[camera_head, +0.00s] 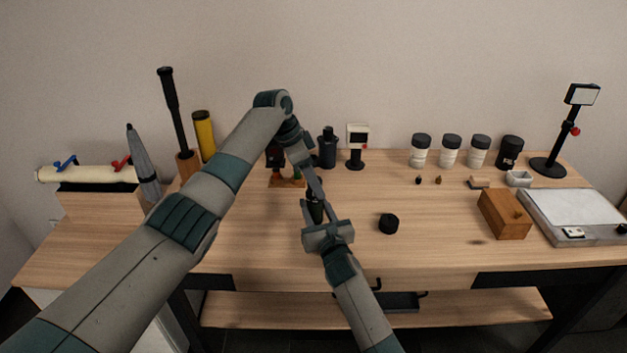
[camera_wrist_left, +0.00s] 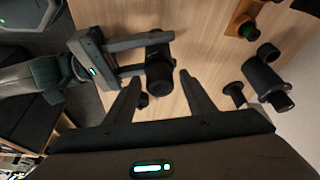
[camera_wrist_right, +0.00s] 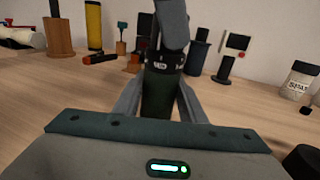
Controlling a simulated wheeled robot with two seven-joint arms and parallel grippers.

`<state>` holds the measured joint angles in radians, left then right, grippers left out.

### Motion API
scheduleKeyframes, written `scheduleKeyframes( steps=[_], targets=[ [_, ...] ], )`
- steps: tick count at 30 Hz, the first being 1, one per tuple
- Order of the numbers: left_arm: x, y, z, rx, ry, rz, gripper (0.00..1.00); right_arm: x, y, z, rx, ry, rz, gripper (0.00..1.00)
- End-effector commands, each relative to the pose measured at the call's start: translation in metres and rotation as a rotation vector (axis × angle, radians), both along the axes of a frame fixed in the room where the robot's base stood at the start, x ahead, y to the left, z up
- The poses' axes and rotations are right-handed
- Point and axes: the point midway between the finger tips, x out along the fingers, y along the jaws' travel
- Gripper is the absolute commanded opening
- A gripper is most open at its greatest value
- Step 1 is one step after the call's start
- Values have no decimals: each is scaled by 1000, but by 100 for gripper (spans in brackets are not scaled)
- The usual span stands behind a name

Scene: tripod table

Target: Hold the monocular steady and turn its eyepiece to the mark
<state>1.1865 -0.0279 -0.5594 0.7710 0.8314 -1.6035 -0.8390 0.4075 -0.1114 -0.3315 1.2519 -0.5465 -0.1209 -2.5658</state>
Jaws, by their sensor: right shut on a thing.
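The monocular (camera_head: 315,211) is a dark green and black tube standing upright over the table. My right gripper (camera_head: 317,220) is shut on its lower body, one finger on each side in the right wrist view (camera_wrist_right: 160,100). A black ring with white marks (camera_wrist_right: 164,62) circles its upper part. My left gripper (camera_head: 312,184) is above the monocular, pointing down. In the left wrist view its two fingers are apart, with the monocular's dark top (camera_wrist_left: 159,66) between and just beyond the tips. The left gripper partly hides the eyepiece in the right wrist view.
A black cap (camera_head: 389,223) lies right of the monocular. Behind stand a dark bottle (camera_head: 327,150) and a small white display stand (camera_head: 357,146). A wooden block (camera_head: 504,214) and several jars are farther right. The table front between cap and block is clear.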

Motion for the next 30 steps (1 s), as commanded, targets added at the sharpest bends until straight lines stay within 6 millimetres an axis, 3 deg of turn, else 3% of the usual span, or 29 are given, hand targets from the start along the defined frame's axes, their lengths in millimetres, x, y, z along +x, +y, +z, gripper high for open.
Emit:
scheduleKeyframes(
  steps=[1,5,20,30],
  targets=[
    [0,0,0,0,0,0,38,0,0,-1,0,1,0,7],
    [0,0,0,0,0,0,9,0,0,-1,0,1,0,7],
    [0,-1,1,1,-1,71,9,0,0,-1,-1,1,-1,7],
    [-1,-2,1,0,-3,300,9,0,0,-1,-2,2,0,7]
  ],
)
